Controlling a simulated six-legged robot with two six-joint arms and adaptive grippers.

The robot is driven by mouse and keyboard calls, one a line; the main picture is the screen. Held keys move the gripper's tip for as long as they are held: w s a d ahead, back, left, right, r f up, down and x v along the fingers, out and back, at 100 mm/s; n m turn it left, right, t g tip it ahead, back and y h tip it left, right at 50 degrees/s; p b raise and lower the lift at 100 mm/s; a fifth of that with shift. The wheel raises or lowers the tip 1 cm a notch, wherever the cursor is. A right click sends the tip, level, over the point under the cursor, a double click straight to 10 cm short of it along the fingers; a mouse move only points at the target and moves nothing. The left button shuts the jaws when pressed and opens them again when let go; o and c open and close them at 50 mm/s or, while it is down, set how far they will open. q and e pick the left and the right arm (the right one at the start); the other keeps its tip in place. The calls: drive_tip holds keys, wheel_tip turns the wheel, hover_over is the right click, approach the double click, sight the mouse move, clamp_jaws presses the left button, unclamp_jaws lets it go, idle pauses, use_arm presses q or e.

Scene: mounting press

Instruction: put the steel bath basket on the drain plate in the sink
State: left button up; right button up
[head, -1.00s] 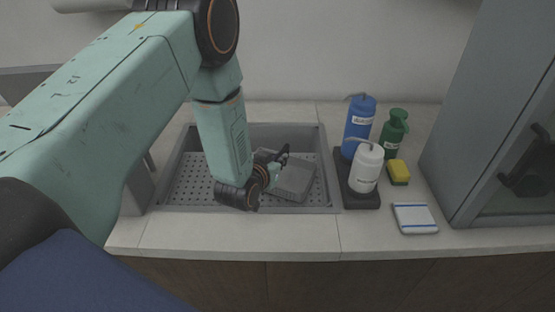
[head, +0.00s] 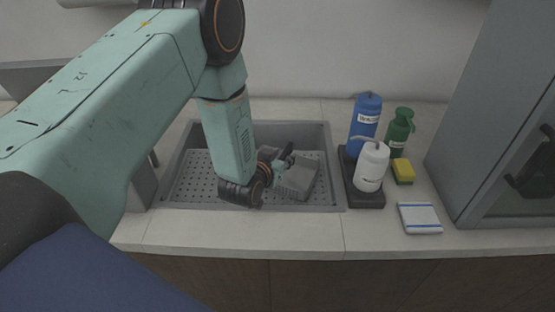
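The sink (head: 334,170) is a grey basin let into the counter, with a perforated drain plate (head: 195,182) on its floor. The steel bath basket (head: 298,178) is a grey box-like thing in the right part of the sink, turned at a slant; it appears to rest on the plate. My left gripper (head: 284,158) is over the sink at the basket's left side. Its fingers are small, dark and partly overlap the basket, so I cannot tell whether they are open or touching it. My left arm hides part of the sink. My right gripper is not in view.
Right of the sink, a dark tray (head: 366,200) holds a blue bottle (head: 365,122) and a white bottle (head: 371,168). Beside them are a green bottle (head: 399,132), a yellow sponge (head: 403,171) and a folded cloth (head: 419,217). A grey cabinet (head: 480,120) stands at the right.

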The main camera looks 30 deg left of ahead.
use_arm(q)
drive_tip(key=v, duration=1.2)
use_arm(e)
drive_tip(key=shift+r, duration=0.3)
use_arm(q)
drive_tip(key=shift+s, duration=0.1)
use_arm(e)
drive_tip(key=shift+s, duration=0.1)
